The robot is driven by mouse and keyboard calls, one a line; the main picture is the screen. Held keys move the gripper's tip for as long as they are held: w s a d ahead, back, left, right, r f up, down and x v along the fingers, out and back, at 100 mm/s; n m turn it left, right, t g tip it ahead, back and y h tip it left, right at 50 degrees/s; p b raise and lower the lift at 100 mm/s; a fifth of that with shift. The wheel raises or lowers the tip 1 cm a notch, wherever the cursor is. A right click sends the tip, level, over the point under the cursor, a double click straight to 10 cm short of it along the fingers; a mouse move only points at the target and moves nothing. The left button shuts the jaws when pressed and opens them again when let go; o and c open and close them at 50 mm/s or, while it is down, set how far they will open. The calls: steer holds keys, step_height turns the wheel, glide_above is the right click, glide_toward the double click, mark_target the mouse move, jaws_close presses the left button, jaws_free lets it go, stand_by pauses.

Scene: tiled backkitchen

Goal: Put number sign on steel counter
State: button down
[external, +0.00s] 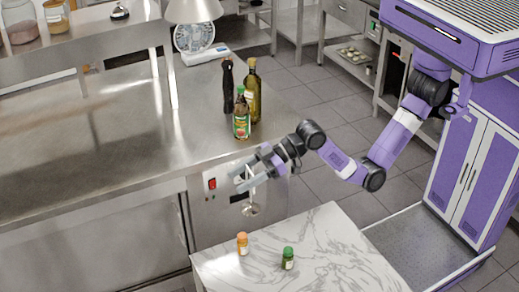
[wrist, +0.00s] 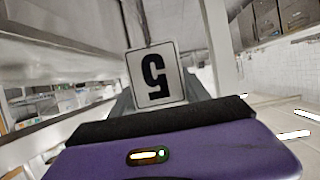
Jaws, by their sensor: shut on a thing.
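The number sign (wrist: 156,77) shows a black 5 on a white plate, upside down in the wrist view. In the external view its thin stand and round metal base (external: 251,209) hang below my gripper (external: 241,178). My gripper is shut on the number sign and holds it in the air, near the right front corner of the steel counter (external: 90,130). The sign's plate is mostly hidden by the fingers in the external view. The steel counter has a wide bare top to the left of my gripper.
A green-labelled bottle (external: 241,118), a dark oil bottle (external: 254,92) and a black pepper mill (external: 227,85) stand on the counter's right part. A marble-topped table (external: 330,255) in front holds an orange-capped jar (external: 242,244) and a green-capped jar (external: 288,259). A raised shelf (external: 90,45) runs along the counter's back.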

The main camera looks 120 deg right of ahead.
step_height(320, 180, up, 20)
steer(key=s+d+m+g+h+p, duration=0.15)
steer(key=s+d+p, duration=0.4)
steer(key=d, duration=0.95)
steer(key=s+d+m+h+p, duration=0.25)
steer(key=s+d, duration=0.55)
steer(key=d, duration=0.7)
steer(key=s+d+m+g+h+p, duration=0.15)
steer(key=s+d+p, duration=0.25)
steer(key=s+d, duration=0.65)
steer(key=s+d+m+g+h+p, duration=0.1)
steer(key=s+d+m+h+p, duration=0.35)
steer(key=s, duration=1.05)
step_height(320, 180, down, 25)
steer(key=d+n+y, duration=0.1)
steer(key=shift+w+d+n+b, duration=0.15)
steer(key=shift+w+n+b, duration=0.15)
steer(key=shift+w, duration=0.05)
steer(key=shift+f, duration=0.15)
